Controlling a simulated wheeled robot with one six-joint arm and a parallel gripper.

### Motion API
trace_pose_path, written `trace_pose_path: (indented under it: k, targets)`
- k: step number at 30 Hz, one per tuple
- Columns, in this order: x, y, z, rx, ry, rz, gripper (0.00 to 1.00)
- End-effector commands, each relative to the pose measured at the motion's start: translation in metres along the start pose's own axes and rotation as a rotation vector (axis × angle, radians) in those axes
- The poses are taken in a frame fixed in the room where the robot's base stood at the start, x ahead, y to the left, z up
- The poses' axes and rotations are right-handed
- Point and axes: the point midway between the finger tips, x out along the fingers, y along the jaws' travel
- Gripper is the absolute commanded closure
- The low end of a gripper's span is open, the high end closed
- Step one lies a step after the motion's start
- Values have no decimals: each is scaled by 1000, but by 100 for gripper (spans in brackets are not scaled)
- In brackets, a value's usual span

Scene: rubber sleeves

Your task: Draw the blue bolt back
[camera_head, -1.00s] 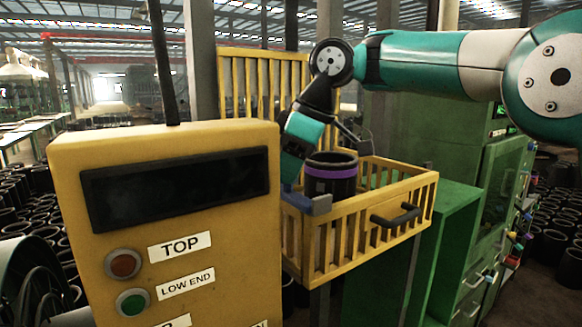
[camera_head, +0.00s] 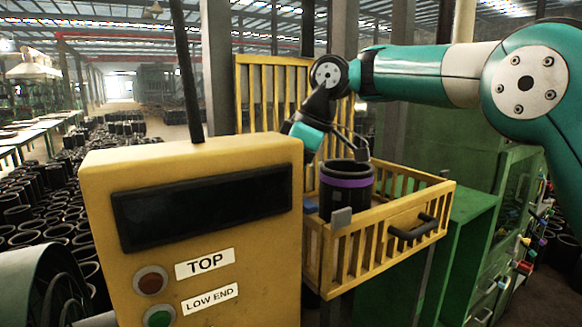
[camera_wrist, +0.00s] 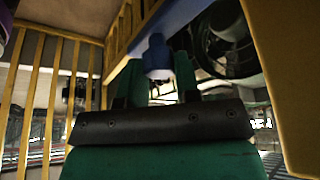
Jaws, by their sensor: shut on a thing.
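In the wrist view my gripper (camera_wrist: 157,74) has its two green fingers closed about the blue knob of the bolt (camera_wrist: 156,50). Behind the knob a blue bar (camera_wrist: 185,15) runs along the yellow slatted side. In the head view my arm reaches down behind the yellow control panel, and my fingertips and most of the bolt are hidden there. A grey bracket (camera_head: 341,217) shows at the near corner of the yellow cage (camera_head: 385,245), with no blue bar passing through it to the right.
A black sleeve with a purple band (camera_head: 347,183) stands upright in the cage. The yellow control panel (camera_head: 200,235) with red and green buttons fills the near left. The cage front has a black handle (camera_head: 412,228). A green cabinet (camera_head: 470,235) stands at right.

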Motion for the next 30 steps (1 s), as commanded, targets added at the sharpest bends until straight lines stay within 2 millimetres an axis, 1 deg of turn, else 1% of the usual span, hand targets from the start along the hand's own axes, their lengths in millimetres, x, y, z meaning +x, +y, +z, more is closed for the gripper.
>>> trace_pose_path:
  k: [1, 5, 6, 9, 17, 20, 23, 30]
  targets:
    - [-1, 4, 0, 10, 4, 10, 100]
    - [0, 2, -4, 7, 4, 9, 100]
    - [0, 2, -5, 6, 4, 9, 65]
    - [1, 1, -6, 3, 3, 8, 44]
    - [1, 0, -7, 0, 2, 5, 44]
    - [-6, 0, -8, 0, 2, 6, 44]
    - [-21, 1, -8, 1, 2, 7, 44]
    - [-78, 1, -9, 2, 2, 8, 44]
